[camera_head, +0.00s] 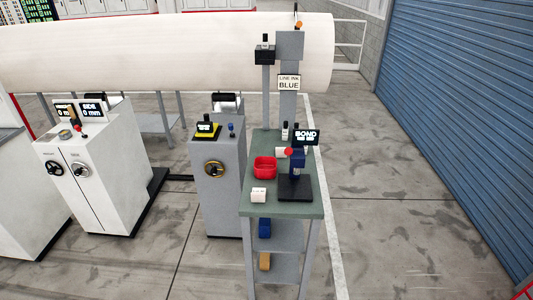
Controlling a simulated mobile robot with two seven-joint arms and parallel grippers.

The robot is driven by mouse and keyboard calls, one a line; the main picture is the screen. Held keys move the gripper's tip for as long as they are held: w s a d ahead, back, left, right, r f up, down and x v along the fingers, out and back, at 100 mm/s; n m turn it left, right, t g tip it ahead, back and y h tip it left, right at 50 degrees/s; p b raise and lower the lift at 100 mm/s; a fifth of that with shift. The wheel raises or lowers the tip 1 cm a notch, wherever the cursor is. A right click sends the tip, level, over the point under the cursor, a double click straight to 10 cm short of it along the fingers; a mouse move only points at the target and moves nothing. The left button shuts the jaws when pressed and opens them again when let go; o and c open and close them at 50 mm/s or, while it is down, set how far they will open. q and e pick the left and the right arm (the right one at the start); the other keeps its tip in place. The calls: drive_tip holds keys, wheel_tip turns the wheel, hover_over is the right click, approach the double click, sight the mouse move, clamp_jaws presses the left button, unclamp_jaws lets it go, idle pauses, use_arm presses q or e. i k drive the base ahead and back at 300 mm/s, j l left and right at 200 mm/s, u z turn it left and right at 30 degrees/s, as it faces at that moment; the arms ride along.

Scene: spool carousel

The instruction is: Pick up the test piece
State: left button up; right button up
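No object is clearly marked as the test piece. A small white block-like piece (258,196) with faint dark marks lies on the front left of the green bench top (283,211). Another small white piece (281,152) lies farther back, partly hidden by a blue press-like device (298,163) with a red knob. I cannot tell which of the two is the test piece. Neither of my grippers is in view.
A red bin (265,167) sits behind the front white piece. A "BOND" display (306,137) stands at the back right. A grey cabinet (218,190) stands left of the bench. Open floor (390,230) lies to the right, before a blue shutter (460,110).

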sight(258, 194)
drive_tip(key=i+j+z, duration=0.3)
drive_tip(key=i+j, duration=0.2)
drive_tip(key=i, duration=0.15)
drive_tip(key=i+j+z, duration=0.15)
drive_tip(key=i+j, duration=0.15)
drive_tip(key=i+j+z, duration=0.35)
drive_tip(key=i+j, duration=0.15)
drive_tip(key=j, duration=0.2)
drive_tip(key=i+j+z, duration=0.15)
drive_tip(key=j, duration=0.25)
drive_tip(key=i+j+z, duration=0.15)
drive_tip(key=i+j, duration=0.15)
drive_tip(key=j, duration=0.15)
drive_tip(key=i+j+z, duration=0.15)
drive_tip(key=j, duration=0.3)
